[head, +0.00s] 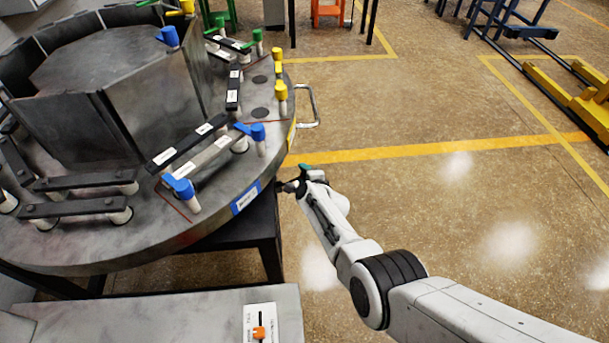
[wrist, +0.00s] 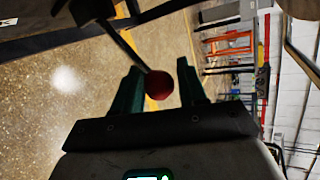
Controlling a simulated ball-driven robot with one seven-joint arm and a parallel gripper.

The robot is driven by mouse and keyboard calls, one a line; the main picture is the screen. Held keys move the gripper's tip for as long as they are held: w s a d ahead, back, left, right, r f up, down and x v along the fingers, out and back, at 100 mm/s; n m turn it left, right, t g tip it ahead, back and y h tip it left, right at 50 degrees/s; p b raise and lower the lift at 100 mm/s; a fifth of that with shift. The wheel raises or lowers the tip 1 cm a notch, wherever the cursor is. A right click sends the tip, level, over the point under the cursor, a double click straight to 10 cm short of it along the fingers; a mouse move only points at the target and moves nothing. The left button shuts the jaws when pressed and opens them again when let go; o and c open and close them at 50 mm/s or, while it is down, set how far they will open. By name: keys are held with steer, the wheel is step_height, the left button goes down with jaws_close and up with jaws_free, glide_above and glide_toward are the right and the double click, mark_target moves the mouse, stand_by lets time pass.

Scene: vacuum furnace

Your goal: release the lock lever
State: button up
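A dark rod with a round red knob (wrist: 159,85), which looks like the lock lever, runs down from the upper left in the wrist view. My gripper (wrist: 159,66) is open, with its green fingers on either side of the knob. Gaps show between the knob and both fingers; how deep it sits between them is hard to tell. In the head view my gripper (head: 293,182) is beside the right rim of the round grey table (head: 225,205), just below it. The red knob cannot be made out there.
The table carries black bars on posts with blue clamps (head: 182,188), yellow ones (head: 281,90) and green ones. A metal handle (head: 312,106) juts from its rim. A grey box with an orange switch (head: 258,333) is at the bottom.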

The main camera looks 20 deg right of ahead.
steer(key=shift+o, duration=1.4)
steer(key=shift+w+a+r, duration=0.15)
steer(key=shift+a, duration=0.1)
steer(key=p+v, duration=0.9)
steer(key=v, duration=0.1)
steer(key=shift+s+p, duration=0.35)
steer(key=shift+s, duration=0.05)
steer(key=shift+r, duration=0.1)
steer(key=s+r+n+g, duration=0.4)
steer(key=s+n, duration=0.3)
steer(key=s, duration=0.6)
steer(key=s+d+r+n+g, duration=0.1)
steer(key=s+r+n+g, duration=0.3)
steer(key=s, duration=0.9)
steer(key=s+d+r+n+g, duration=0.1)
steer(key=s+r+n+g, duration=0.3)
steer(key=s+n, duration=0.5)
steer(key=s+r, duration=0.2)
steer(key=s, duration=0.2)
steer(key=shift+s+n, duration=0.15)
steer(key=shift+n, duration=0.25)
